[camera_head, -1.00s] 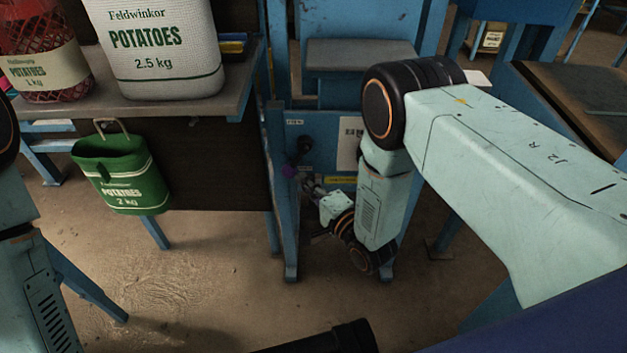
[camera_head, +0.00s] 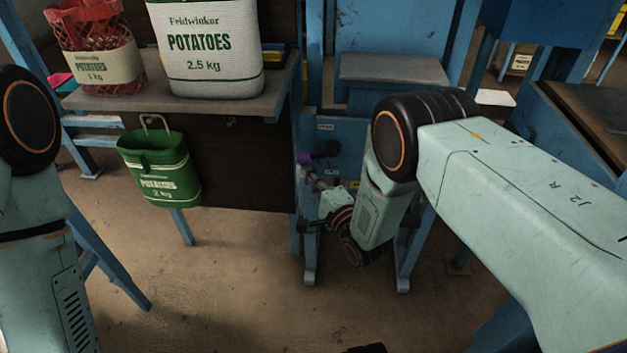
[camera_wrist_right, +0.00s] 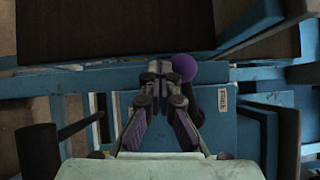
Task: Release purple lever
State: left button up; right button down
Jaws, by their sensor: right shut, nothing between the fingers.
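The purple lever has a round purple knob (camera_head: 304,158) on a dark arm, at the front of the blue frame in the middle of the head view. The arm runs from a black hub to the left, close to level. My right gripper (camera_head: 314,180) is just below the knob, small and partly hidden by my wrist. In the right wrist view the fingers (camera_wrist_right: 158,70) are shut and empty. The knob (camera_wrist_right: 186,67) shows just right of the fingertips, outside them; whether they touch is unclear. My left arm shows at the left, its gripper out of view.
A grey shelf (camera_head: 190,97) holds a white potato sack (camera_head: 208,60) and a red mesh sack (camera_head: 92,50). A green sack (camera_head: 160,170) hangs below it. Blue frame posts stand close around the right gripper. The floor in front is clear.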

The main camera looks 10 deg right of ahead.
jog(key=shift+w+a+r+m+t+p, duration=0.3)
jog(key=shift+w+a+r+m+t, duration=0.1)
jog(key=shift+a+r+m, duration=0.2)
jog(key=shift+r, duration=0.1)
dwell(0.4)
jog(key=s+f+b, duration=0.1)
jog(key=s+f, duration=0.7)
jog(key=f, duration=0.1)
jog(key=shift+s+a+f, duration=0.35)
jog(key=shift+s+a, duration=0.05)
jog(key=shift+a, duration=0.05)
